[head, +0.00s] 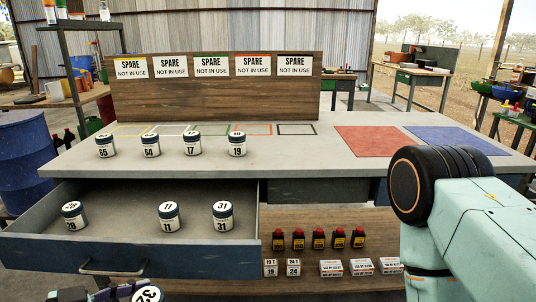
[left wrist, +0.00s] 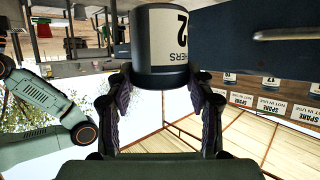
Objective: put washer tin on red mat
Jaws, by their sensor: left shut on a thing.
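My left gripper (head: 112,293) is at the bottom left of the head view, in front of the open drawer and low. It is shut on a tin (head: 148,294), whose lid with a number shows at the frame's bottom edge. In the left wrist view the gripper (left wrist: 162,82) has its fingers on both sides of this dark-and-white tin (left wrist: 150,42). Its label is cut off, ending in letters like "ERS". The red mat (head: 372,141) lies bare on the counter, right of centre. My right arm shows at the right; its gripper is out of view.
Several numbered tins (head: 104,146) stand on the grey counter (head: 300,160). The open drawer (head: 120,225) holds three tins (head: 168,217). A blue mat (head: 460,140) lies right of the red one. Dark bottles (head: 298,239) and small boxes (head: 331,267) stand on a lower shelf.

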